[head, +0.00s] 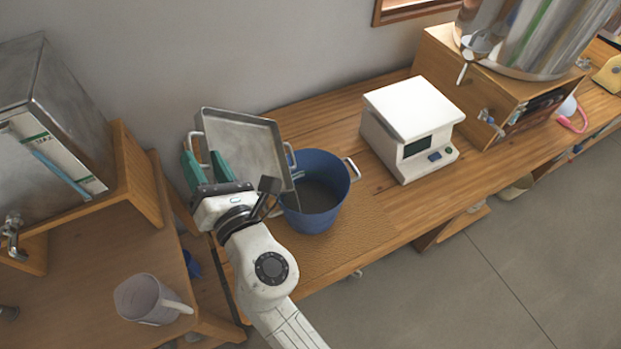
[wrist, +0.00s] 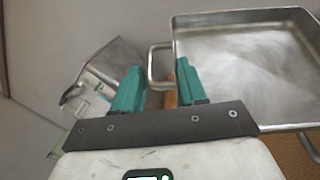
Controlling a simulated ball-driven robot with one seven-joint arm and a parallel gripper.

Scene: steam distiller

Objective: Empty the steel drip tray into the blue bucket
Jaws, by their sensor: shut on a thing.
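The steel drip tray (head: 240,148) is a shallow rectangular pan with a loop handle at each end. In the head view it is tilted, with its lower right side over the rim of the blue bucket (head: 325,175). My gripper (head: 205,172) has teal fingers and is shut on the tray's left handle. In the wrist view, the tray (wrist: 250,60) fills the upper right, and its handle runs between my gripper's fingers (wrist: 160,88). The bucket stands upright on the bench and looks grey inside; I cannot tell whether that is liquid.
A white scale (head: 410,125) stands right of the bucket on the wooden bench (head: 355,235). A steel tank (head: 65,115) on a wooden stand is at left, with a clear jug (head: 150,300) in front. A large steel vessel (head: 530,35) is at the back right.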

